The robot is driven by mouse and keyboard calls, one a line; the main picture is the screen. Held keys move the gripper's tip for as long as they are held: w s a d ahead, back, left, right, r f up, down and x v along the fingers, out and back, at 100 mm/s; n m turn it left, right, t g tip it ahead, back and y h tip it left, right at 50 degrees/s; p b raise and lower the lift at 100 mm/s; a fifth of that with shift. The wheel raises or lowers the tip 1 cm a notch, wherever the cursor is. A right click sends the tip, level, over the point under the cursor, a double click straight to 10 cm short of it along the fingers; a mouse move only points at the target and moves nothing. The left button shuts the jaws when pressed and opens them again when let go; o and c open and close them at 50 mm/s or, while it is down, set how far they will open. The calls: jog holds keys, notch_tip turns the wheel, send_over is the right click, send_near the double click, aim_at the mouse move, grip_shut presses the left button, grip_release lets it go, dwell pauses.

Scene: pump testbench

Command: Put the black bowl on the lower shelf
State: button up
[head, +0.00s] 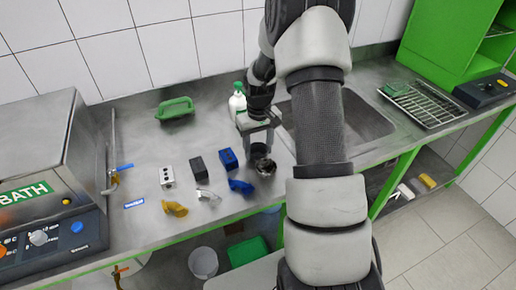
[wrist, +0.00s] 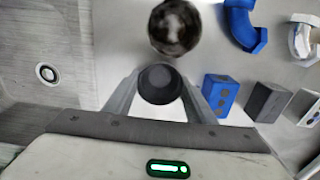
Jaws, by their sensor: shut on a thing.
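My gripper (head: 260,122) points down over the counter, left of the sink. In the wrist view its fingers (wrist: 160,92) are shut on a dark round thing, which looks like the black bowl (wrist: 160,84). In the head view this bowl (head: 261,150) shows just below the fingers, low over the counter; I cannot tell whether it touches the surface.
A dark, shiny round thing (wrist: 175,27) sits just beside the held bowl. A yellow sponge (head: 427,181) is on the shelf.

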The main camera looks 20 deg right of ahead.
jog(key=shift+r, duration=0.1)
jog(key=shift+f, duration=0.2)
jog(key=o, duration=1.1)
